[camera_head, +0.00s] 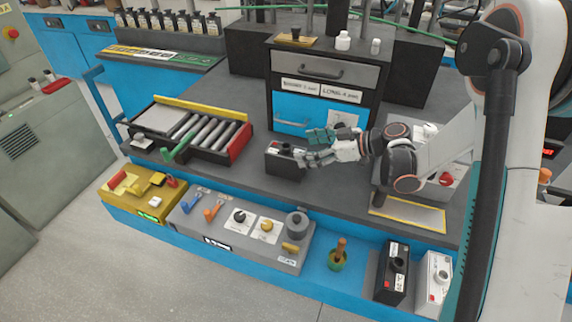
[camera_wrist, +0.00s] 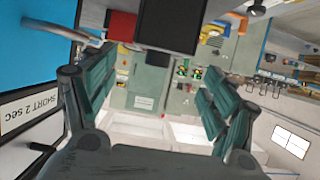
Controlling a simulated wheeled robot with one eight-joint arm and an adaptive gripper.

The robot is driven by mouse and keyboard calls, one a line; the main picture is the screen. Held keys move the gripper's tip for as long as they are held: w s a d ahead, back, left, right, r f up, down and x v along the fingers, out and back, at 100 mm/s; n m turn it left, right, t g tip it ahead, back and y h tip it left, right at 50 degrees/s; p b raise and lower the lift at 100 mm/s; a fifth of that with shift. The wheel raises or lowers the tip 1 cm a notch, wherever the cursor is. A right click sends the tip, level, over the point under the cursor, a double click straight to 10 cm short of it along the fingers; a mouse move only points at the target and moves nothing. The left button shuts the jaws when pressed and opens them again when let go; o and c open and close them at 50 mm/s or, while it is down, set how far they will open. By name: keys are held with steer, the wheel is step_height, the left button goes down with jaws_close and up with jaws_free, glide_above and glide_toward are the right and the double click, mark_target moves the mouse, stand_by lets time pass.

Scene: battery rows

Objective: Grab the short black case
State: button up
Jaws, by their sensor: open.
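The short black case (camera_head: 284,163) stands on the dark worktop, in front of the drawer cabinet. A dark box, likely this case, shows at the top of the wrist view (camera_wrist: 172,24), partly cut off by the frame edge. My gripper (camera_head: 308,148) is open, just right of the case, with its fingers pointing left towards it. The wrist view shows its two green-grey fingers (camera_wrist: 153,88) apart with nothing between them. Whether a finger touches the case cannot be told.
A drawer cabinet (camera_head: 325,73) stands close behind the gripper. A roller tray with a red end block (camera_head: 240,143) lies to the left. A control panel (camera_head: 240,225) is in front. A taller black case (camera_head: 392,275) and a white case (camera_head: 434,282) stand at the lower right.

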mark_target(292, 150)
steer(key=shift+b+x, duration=0.35)
steer(key=shift+x, duration=1.2)
steer(key=b+x, duration=0.1)
steer(key=x, duration=0.1)
steer(key=b+x, duration=0.1)
steer(key=x, duration=0.2)
steer(key=shift+d+f, duration=0.15)
steer(key=shift+f, duration=0.25)
steer(key=shift+d+r, duration=0.1)
steer(key=shift+c, duration=0.5)
steer(key=c, duration=1.3)
